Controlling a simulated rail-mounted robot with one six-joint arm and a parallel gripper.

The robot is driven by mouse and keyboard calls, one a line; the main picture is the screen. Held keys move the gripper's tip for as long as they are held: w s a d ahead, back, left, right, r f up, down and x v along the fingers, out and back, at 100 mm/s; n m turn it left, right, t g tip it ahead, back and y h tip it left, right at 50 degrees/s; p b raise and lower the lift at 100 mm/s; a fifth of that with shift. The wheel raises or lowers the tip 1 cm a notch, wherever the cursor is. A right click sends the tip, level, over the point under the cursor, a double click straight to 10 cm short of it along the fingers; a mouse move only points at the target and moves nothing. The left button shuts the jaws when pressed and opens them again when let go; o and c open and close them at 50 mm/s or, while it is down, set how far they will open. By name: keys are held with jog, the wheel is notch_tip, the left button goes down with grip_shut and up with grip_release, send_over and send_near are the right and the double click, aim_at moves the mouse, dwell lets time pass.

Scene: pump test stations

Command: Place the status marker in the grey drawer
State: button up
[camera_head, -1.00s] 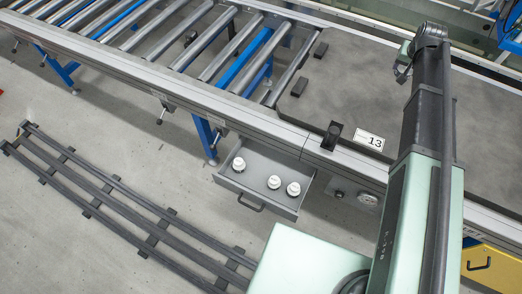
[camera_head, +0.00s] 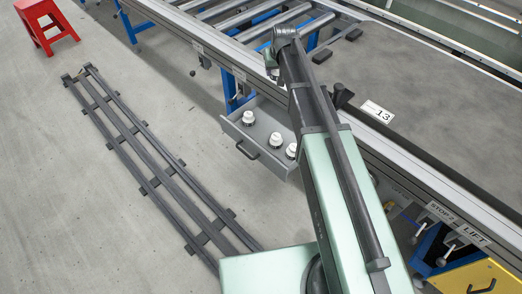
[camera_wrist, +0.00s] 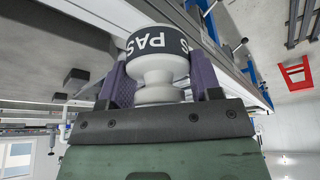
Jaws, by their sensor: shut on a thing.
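The status marker (camera_wrist: 158,50) is white with a narrow waist and a black band showing the letters "PAS". My gripper (camera_wrist: 160,80) has its two purple-grey fingers on either side of the marker's lower part and is shut on it. In the head view my wrist is above the bench edge, behind and to the right of the drawer; the held marker cannot be made out there. The grey drawer (camera_head: 265,158) is pulled open under the bench. Three white pieces stand inside: left (camera_head: 248,118), middle (camera_head: 276,140) and right (camera_head: 291,151). My arm partly hides the drawer's right end.
A roller conveyor (camera_head: 245,22) and a grey bench top (camera_head: 430,80) with a "13" label (camera_head: 378,112) lie behind the drawer. A dark floor rail (camera_head: 150,160) and a red stool (camera_head: 46,25) are at the left.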

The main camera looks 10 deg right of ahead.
jog(key=n+b, duration=0.1)
jog(key=b, duration=0.5)
send_over(275, 129)
jog(key=s, duration=0.1)
notch_tip(275, 129, down, 8)
jog(key=shift+n, duration=0.3)
notch_tip(275, 129, down, 21)
jog(key=b, duration=2)
jog(key=shift+s+d+r, duration=0.1)
jog(key=shift+s+d, duration=0.05)
jog(key=shift+r+p, duration=0.3)
jog(key=shift+f, duration=0.2)
jog(key=o, duration=1)
jog(key=shift+r, duration=0.1)
